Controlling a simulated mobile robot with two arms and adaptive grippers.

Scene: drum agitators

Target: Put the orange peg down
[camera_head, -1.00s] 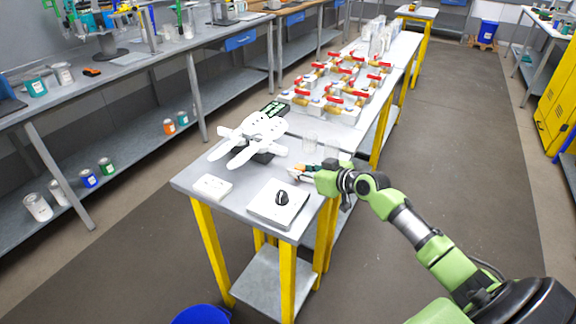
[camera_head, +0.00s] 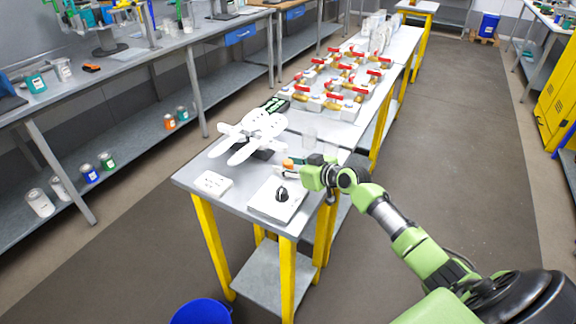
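The orange peg (camera_head: 288,163) is small in view, at the tips of my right gripper (camera_head: 288,170) above the near table. My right gripper reaches in from the right and appears shut on the peg. Its fingers partly hide the peg, and I cannot tell whether the peg touches anything below. My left gripper is not in view.
The near table (camera_head: 228,197) bears a white plate with a black knob (camera_head: 277,200), a small white block (camera_head: 213,184), a white propeller-like agitator (camera_head: 252,135) and a clear cup (camera_head: 309,137). Red-handled valves (camera_head: 335,88) stand behind. A blue bin (camera_head: 201,312) is on the floor.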

